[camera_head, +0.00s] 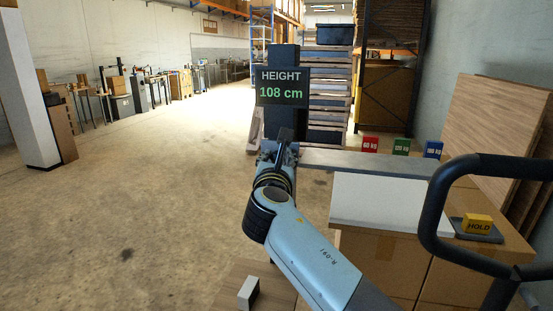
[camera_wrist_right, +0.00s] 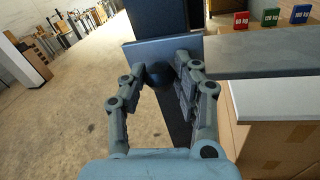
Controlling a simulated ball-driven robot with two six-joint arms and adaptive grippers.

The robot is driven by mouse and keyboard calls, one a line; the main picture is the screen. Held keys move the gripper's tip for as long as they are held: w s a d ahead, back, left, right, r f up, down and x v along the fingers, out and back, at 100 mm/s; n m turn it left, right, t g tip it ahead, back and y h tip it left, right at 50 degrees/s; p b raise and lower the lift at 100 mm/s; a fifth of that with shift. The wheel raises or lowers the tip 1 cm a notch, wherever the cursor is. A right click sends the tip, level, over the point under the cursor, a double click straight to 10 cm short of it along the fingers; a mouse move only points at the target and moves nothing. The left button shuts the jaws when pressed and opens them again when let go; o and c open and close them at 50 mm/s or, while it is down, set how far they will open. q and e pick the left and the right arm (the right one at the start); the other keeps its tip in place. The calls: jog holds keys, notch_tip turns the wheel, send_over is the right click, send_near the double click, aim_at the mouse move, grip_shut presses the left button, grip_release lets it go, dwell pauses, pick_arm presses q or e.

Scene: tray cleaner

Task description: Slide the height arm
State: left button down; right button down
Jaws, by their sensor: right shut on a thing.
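A dark upright column (camera_head: 284,60) carries a display (camera_head: 283,88) that reads HEIGHT 108 cm. The height arm (camera_head: 360,162) is a flat grey bar that runs right from the column; it also shows in the wrist view (camera_wrist_right: 270,52). My right gripper (camera_head: 278,150) is at the column, by the left end of the bar. In the wrist view its two fingers (camera_wrist_right: 158,76) close around a dark round knob (camera_wrist_right: 158,70). The fingers hide part of the knob. My left gripper is not in view.
Cardboard boxes (camera_head: 385,255) with a white top (camera_head: 390,203) stand below the bar. Red (camera_head: 370,144), green (camera_head: 401,146) and blue (camera_head: 433,149) weight blocks stand behind it. A yellow HOLD block (camera_head: 477,224) and a dark handle rail (camera_head: 432,220) are at right.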

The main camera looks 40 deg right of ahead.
jog(key=shift+w+r, duration=0.1)
jog(key=shift+r, duration=0.35)
jog(key=c, duration=1.3)
grip_release()
jog(key=shift+c, duration=0.2)
jog(key=o, duration=0.4)
jog(key=shift+f, duration=0.2)
notch_tip(320, 180, up, 10)
jog(key=shift+r, duration=0.1)
